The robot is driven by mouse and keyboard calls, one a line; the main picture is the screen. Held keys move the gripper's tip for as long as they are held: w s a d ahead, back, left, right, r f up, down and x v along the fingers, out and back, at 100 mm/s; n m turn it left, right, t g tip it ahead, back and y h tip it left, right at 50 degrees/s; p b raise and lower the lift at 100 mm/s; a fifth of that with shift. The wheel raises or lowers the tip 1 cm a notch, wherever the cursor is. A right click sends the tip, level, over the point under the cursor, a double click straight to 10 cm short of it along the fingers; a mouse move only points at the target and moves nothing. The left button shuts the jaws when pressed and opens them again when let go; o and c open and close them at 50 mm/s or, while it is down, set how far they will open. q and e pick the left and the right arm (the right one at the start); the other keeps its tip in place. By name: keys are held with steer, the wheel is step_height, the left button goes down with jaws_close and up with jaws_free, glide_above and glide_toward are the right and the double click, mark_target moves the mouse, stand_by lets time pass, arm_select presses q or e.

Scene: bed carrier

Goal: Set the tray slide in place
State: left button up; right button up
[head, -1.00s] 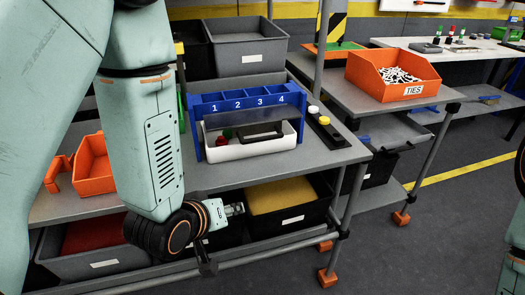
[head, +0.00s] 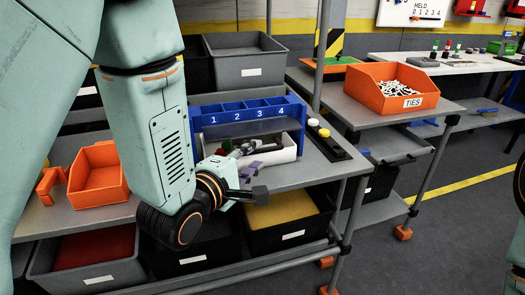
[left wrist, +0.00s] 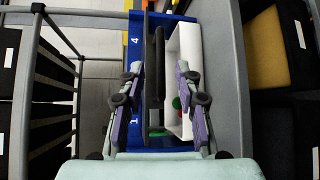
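A blue rack (head: 247,118) with bays numbered 1 to 4 stands on the grey bench. A grey panel (head: 235,131), seemingly the tray slide, is upright at its front. Its black handle (left wrist: 159,62) shows in the left wrist view. A white tray (head: 285,154) sits in front, with red and green pieces (left wrist: 178,103) inside. My left gripper (head: 258,160) is over the tray at the rack's front. In the left wrist view its purple-padded fingers (left wrist: 159,82) are apart, with the handle between them in the picture; I cannot tell any contact. My right gripper is out of view.
A black strip with a white and a yellow knob (head: 321,131) lies right of the rack. An orange bin (head: 97,176) is at left, and an orange bin of ties (head: 394,82) on the right bench. Crates stand below; the floor (head: 460,215) is clear at right.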

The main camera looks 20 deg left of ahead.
mark_target(261, 152)
arm_select(q)
steer(key=shift+b+x, duration=0.35)
steer(key=shift+x, duration=2.1)
jaws_close()
